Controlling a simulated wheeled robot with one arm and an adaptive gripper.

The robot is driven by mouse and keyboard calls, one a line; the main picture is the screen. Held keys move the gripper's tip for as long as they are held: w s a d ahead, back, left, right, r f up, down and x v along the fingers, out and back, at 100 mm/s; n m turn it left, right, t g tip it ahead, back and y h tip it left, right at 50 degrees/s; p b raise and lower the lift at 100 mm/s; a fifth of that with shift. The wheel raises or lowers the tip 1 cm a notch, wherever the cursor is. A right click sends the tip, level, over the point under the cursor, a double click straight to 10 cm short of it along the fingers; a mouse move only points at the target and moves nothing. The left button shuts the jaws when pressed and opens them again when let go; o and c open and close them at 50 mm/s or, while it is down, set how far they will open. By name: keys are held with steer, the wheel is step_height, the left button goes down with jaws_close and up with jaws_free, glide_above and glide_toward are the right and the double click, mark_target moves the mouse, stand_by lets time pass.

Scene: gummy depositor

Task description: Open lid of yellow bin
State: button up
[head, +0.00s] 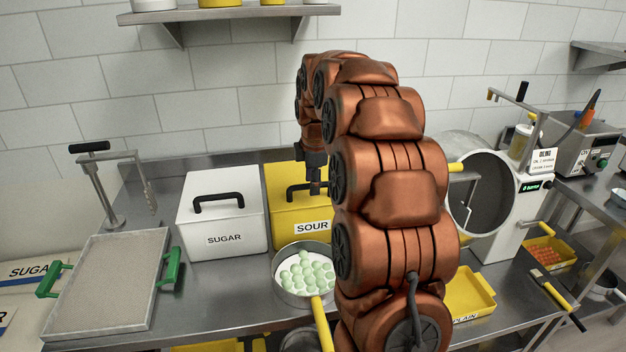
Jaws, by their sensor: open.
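The yellow bin (284,224) labelled SOUR stands on the steel counter, touching or very close to the white SUGAR bin on its left. Its lid is down, with a black handle (293,193) on top. My arm covers the bin's right side. My gripper (315,188) points down at the handle's right part, at or just above it. It is open, and I cannot tell whether its fingers are around the handle.
The white SUGAR bin (222,222) stands to the left. A pan (287,296) of pale green gummies sits in front, its yellow handle toward me. A tray with green handles (66,318) lies at far left. A drum machine (516,222) stands right. A shelf (228,12) hangs above.

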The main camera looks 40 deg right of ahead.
jaws_close()
stand_by(0.6)
